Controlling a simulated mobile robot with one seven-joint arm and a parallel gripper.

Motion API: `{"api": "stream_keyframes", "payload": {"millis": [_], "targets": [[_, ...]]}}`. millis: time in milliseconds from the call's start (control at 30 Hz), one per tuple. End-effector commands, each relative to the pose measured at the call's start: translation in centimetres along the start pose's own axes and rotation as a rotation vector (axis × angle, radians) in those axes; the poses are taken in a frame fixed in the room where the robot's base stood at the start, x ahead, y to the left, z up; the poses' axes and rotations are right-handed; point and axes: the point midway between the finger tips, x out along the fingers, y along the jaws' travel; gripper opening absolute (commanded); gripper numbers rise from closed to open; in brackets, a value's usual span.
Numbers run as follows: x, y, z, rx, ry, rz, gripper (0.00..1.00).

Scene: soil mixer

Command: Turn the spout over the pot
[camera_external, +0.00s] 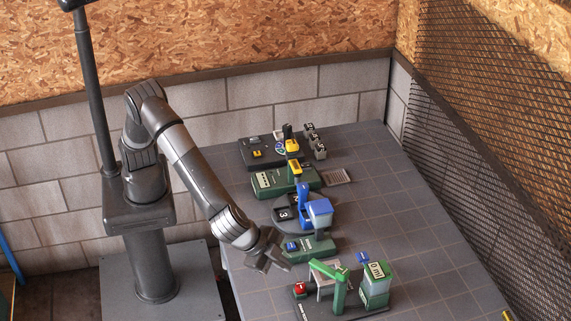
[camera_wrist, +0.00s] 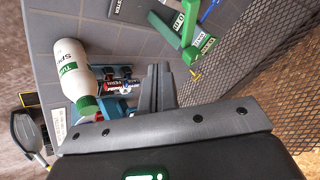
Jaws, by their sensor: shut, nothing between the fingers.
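A green spout-like arm (camera_external: 328,269) on a green post stands at the front of the table in the external view. Beside it is a green and clear container (camera_external: 376,285) with a "0 ml" label. Green parts with similar labels (camera_wrist: 185,25) show at the top of the wrist view. I cannot pick out a pot for certain. My gripper (camera_external: 277,252) is shut and empty, above the table's left edge, left of and behind the spout arm. In the wrist view its fingertips (camera_wrist: 160,70) are together, apart from the green parts.
A red button (camera_external: 299,289) sits left of the green post. A blue-topped device (camera_external: 319,209) and green and black stations stand farther back. A white bottle with a green cap (camera_wrist: 72,72) shows in the wrist view.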

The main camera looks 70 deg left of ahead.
Motion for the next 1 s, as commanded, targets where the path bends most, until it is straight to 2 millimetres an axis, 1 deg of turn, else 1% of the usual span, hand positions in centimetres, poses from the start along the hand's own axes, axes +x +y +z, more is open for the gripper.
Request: {"api": "stream_keyframes", "payload": {"millis": [167,300,400,467,500,600,700,800,1000], "targets": [[3.4,-0.1,0.1,0.001,-0.006,-0.003,0.0],[6.5,-0.1,0.2,0.001,-0.005,-0.003,0.0],[8.6,-0.1,0.1,0.001,-0.005,-0.002,0.0],[9.6,-0.4,0.1,-0.001,-0.005,-0.002,0.0],[9.7,-1.2,0.0,-0.003,-0.003,-0.002,0.0],[10.3,-2.4,0.1,-0.002,-0.003,-0.001,0.0],[10.7,-3.1,0.1,-0.001,-0.002,0.0,0.0],[10.8,-3.5,0.0,0.0,-0.001,0.0,0.0],[10.9,-3.6,0.0,0.0,-0.001,0.0,0.0]]}}
